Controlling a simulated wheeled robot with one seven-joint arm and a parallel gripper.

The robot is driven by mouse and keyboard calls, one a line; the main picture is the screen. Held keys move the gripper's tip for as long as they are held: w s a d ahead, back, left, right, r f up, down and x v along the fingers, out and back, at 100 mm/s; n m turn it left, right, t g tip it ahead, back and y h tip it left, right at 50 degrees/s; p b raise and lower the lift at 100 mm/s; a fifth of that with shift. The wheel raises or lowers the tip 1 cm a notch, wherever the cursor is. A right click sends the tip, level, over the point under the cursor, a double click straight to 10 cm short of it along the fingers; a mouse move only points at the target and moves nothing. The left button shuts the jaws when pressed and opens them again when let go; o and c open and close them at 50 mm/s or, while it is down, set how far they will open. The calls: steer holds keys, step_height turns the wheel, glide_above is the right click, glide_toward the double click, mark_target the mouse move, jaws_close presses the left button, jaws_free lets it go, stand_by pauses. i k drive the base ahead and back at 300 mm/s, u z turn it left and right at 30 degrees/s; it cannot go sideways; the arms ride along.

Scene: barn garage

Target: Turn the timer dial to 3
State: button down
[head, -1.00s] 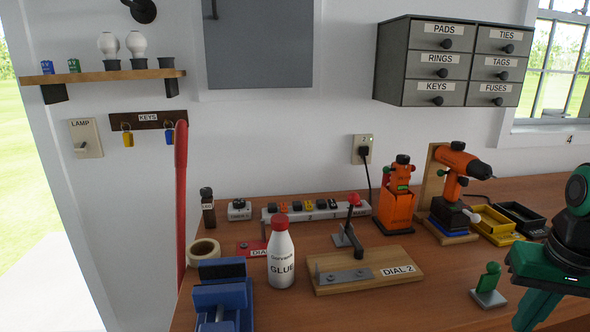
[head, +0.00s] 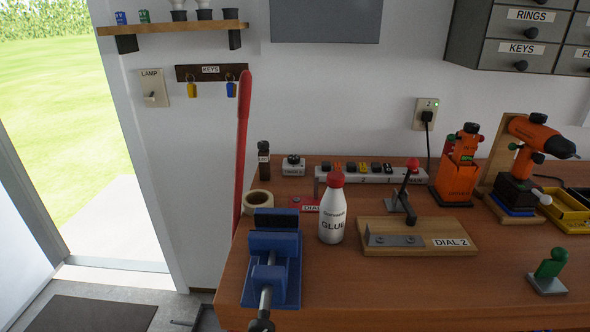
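A small pale box with a dark knob on top (head: 293,165) stands at the back of the bench against the wall. It may be the timer, but its label and any numbers are too small to read. A red plate (head: 304,203) with a label starting "DIA" lies in front of it, partly hidden by the glue bottle. My gripper is not in view.
A glue bottle (head: 332,212), a blue vise (head: 274,262) and a tape roll (head: 257,199) stand on the left of the bench. A power strip (head: 372,174) runs along the wall. The front middle of the bench is clear.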

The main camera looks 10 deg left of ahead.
mark_target(293, 160)
steer(key=z, duration=0.05)
steer(key=k, duration=0.55)
steer(key=u, duration=0.65)
steer(key=i, duration=1.05)
steer(key=u, duration=0.05)
